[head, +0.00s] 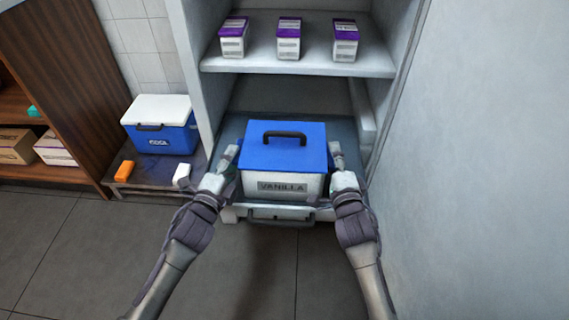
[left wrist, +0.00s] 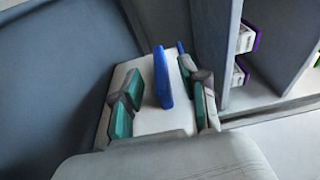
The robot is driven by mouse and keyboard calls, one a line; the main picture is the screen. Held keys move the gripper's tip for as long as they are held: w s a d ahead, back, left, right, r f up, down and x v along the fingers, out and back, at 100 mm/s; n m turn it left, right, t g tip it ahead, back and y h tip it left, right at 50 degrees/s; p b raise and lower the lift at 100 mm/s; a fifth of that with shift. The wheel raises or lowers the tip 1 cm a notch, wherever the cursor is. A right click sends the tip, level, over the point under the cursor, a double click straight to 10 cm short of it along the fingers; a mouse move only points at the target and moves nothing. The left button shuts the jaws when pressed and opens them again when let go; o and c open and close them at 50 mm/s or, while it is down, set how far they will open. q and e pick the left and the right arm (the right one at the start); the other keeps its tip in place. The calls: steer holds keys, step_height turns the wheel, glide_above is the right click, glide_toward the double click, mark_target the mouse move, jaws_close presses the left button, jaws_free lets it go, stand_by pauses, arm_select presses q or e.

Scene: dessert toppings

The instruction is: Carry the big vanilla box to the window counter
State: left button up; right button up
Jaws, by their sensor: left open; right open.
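The big vanilla box (head: 286,155) is white with a blue lid, a dark top handle and a "VANILLA" label on its front. It sits upright in the low pulled-out drawer (head: 232,213) of the white cabinet. My left gripper (head: 231,158) is at the box's left side, and my right gripper (head: 336,157) is at its right side. Both are open. In the left wrist view, the green-padded fingers of my left gripper (left wrist: 165,98) stand apart on either side of a blue edge (left wrist: 162,76) above a white surface. Contact cannot be told.
Several small purple-topped cartons (head: 289,38) stand on the shelf (head: 300,61) above the box. A blue cooler with a white lid (head: 161,125) stands on a low platform (head: 150,178) at left. A brown wooden shelf unit (head: 75,80) is further left. A pale wall panel closes off the right.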

arm_select(q)
steer(key=shift+x, duration=1.1)
arm_select(e)
steer(key=shift+w, duration=1.1)
arm_select(q)
jaws_close()
arm_select(e)
jaws_close()
arm_select(q)
steer(key=shift+r, duration=0.25)
arm_select(e)
steer(key=shift+r, duration=0.25)
